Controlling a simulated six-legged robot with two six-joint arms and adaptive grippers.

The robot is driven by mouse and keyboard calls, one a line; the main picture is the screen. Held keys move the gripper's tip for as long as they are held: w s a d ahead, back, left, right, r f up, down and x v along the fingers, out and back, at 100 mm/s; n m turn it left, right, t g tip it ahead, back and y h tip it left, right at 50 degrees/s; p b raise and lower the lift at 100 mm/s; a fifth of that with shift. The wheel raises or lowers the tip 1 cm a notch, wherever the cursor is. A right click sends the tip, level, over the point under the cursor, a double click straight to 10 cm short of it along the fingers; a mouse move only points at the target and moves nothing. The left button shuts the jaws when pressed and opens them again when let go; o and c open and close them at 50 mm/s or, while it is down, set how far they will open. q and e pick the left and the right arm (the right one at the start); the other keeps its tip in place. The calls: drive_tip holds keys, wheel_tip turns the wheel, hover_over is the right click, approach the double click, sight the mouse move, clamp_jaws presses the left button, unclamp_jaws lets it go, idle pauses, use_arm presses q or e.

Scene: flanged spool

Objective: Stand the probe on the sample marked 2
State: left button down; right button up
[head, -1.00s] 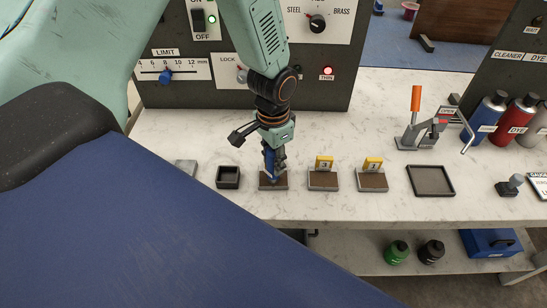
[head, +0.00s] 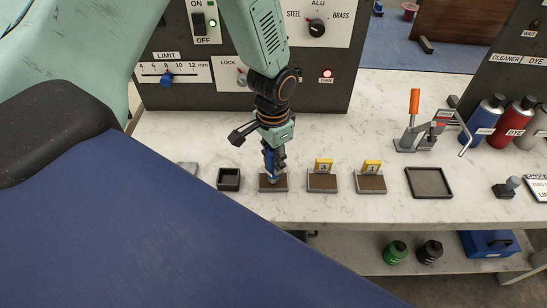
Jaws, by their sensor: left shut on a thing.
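My left gripper (head: 271,170) points straight down over a brown sample on a grey base (head: 282,187). It is shut on a slim, partly blue thing, likely the probe, mostly hidden by the fingers. Its lower end is at or just above the sample; I cannot tell whether it touches. This sample's marker is hidden behind the gripper, so I cannot read its number. To its right stand the sample marked 3 (head: 322,184) and the sample marked 1 (head: 371,184), each with a yellow tag. My right gripper is not in view.
A small dark open box (head: 229,179) stands left of the samples, an empty dark tray (head: 429,183) right. A clamp with an orange handle (head: 414,103) and bottles (head: 483,118) stand farther right. A control panel (head: 330,83) rises behind.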

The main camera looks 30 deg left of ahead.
use_arm(q)
drive_tip(key=shift+r+p, duration=2.6)
drive_tip(key=shift+r, duration=0.35)
drive_tip(key=shift+f, duration=0.1)
idle(0.5)
